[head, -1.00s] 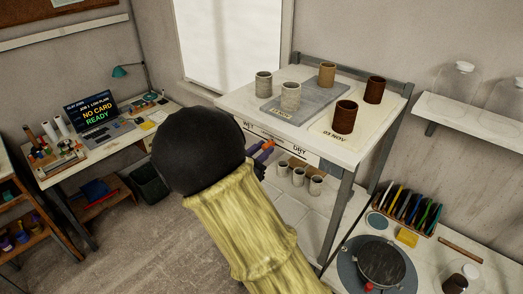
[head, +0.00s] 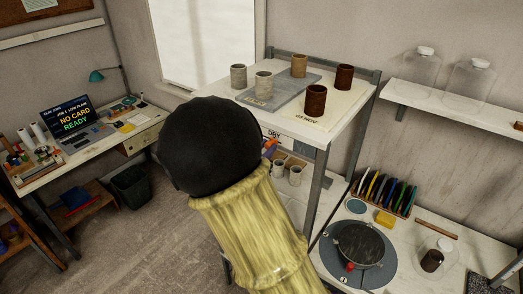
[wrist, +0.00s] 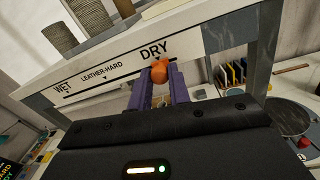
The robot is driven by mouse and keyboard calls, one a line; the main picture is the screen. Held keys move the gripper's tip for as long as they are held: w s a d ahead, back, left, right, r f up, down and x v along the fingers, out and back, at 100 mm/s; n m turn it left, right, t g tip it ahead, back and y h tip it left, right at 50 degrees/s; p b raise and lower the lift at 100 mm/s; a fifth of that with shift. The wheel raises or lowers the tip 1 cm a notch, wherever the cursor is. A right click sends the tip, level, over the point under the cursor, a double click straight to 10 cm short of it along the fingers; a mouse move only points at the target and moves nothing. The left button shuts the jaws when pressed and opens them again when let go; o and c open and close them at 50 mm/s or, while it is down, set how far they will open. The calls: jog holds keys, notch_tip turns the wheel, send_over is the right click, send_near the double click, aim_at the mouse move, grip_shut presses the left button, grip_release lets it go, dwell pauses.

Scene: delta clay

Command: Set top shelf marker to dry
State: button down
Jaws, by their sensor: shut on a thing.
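The top shelf (head: 335,131) carries a label strip on its front edge, which reads WET, LEATHER-HARD and DRY in the wrist view (wrist: 107,75). An orange marker knob (wrist: 160,71) is at the strip just below the word DRY. My gripper (wrist: 156,82) has its purple fingers shut on the orange marker. In the head view my gripper (head: 270,148) is mostly hidden behind my dark arm joint, which also covers the WET end of the strip.
Smaller cups (head: 295,176) stand on the shelf below. A laptop desk (head: 98,142) is at the left, with open floor between.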

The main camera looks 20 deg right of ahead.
jog(key=c, duration=1.3)
grip_release()
jog(key=shift+s+d, duration=0.15)
jog(key=shift+s, duration=0.1)
jog(key=shift+w, duration=0.2)
jog(key=b+v, duration=0.4)
jog(key=v, duration=1.3)
jog(key=shift+s+a+b, duration=0.2)
jog(key=shift+a+b, duration=0.1)
